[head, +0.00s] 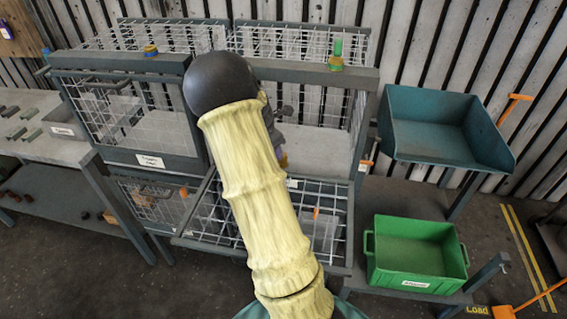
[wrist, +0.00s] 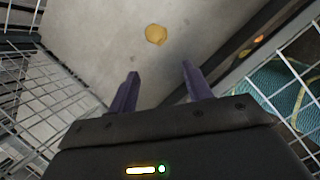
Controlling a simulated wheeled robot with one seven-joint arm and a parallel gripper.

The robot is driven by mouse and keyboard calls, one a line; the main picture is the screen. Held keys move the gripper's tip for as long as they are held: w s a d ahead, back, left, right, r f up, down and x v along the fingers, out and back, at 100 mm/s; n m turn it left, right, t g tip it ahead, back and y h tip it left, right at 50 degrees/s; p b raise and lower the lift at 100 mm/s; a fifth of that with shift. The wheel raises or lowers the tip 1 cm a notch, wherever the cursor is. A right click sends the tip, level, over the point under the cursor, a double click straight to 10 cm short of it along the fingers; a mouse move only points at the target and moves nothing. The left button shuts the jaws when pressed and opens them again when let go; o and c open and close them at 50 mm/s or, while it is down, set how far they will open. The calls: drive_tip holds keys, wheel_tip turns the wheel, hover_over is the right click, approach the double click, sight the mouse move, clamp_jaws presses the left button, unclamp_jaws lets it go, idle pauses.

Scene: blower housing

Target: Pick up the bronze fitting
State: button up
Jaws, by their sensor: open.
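In the wrist view, a small round bronze-yellow piece, seemingly the bronze fitting (wrist: 155,35), lies on a pale grey flat surface (wrist: 90,40). My gripper (wrist: 160,78) is open, with its two purple fingers apart and nothing between them. The fitting is beyond the fingertips, a little left of the middle of the gap, and apart from both fingers. In the head view my pale yellow arm reaches into the right-hand wire cage and hides most of the gripper; the fitting is not visible there.
Wire mesh walls (wrist: 285,90) flank the grey surface. The cage's lowered mesh door (head: 205,225) lies in front. A blue-grey open bin (head: 430,150) and a green crate (head: 415,273) stand right. A closed mesh door (head: 125,115) is on the left cage.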

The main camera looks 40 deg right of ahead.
drive_tip(key=d, duration=0.1)
drive_tip(key=d+n, duration=0.2)
drive_tip(key=shift+w+d+f+h, duration=0.1)
drive_tip(key=shift+w+f+h, duration=0.2)
drive_tip(key=shift+w+f, duration=0.1)
drive_tip(key=shift+f, duration=0.1)
drive_tip(key=shift+w+d+f, duration=0.1)
drive_tip(key=shift+d+f, duration=0.1)
drive_tip(key=shift+f, duration=0.3)
drive_tip(key=x, duration=0.6)
drive_tip(key=shift+d+f, duration=0.1)
drive_tip(key=shift+f, duration=0.05)
clamp_jaws()
